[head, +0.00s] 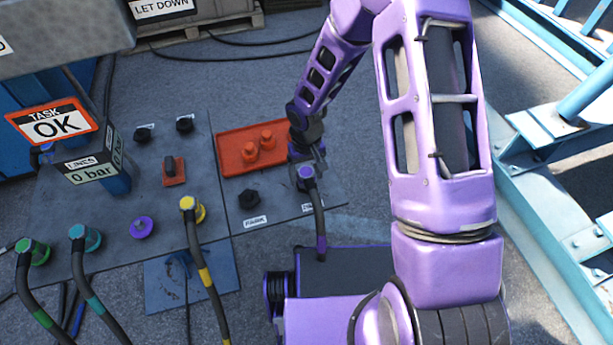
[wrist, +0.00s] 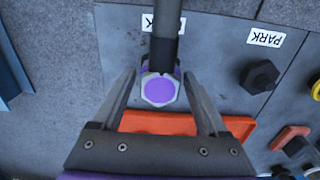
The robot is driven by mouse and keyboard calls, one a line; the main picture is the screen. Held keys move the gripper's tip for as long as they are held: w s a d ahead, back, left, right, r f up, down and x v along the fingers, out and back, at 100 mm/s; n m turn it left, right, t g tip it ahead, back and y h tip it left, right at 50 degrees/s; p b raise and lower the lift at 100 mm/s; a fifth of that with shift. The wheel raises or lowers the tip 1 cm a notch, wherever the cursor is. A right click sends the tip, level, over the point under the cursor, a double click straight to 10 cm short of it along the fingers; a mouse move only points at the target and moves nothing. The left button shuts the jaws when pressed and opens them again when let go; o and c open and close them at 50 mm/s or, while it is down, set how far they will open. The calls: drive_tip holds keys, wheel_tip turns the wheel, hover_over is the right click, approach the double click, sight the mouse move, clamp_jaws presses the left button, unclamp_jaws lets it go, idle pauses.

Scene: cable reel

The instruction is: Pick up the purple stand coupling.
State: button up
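The purple stand coupling (head: 305,173) has a purple hexagonal face with a pale rim and a dark hose running from it toward my base. In the wrist view the coupling (wrist: 160,89) lies between the fingertips of my gripper (wrist: 160,78). The fingers are apart, one on each side, with a narrow gap visible beside the coupling. In the head view my gripper (head: 306,160) is over the coupling, and its fingers are small and partly hidden. A purple port (head: 142,227) sits on the floor plate to the left, with no hose on it.
A red tray (head: 229,166) with two orange fittings stands beside my gripper. A black PARK post (head: 248,199) is left of the coupling. Green, teal and yellow (head: 192,208) couplings with hoses stand farther left. A light-blue frame (head: 545,215) borders the right.

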clamp_jaws()
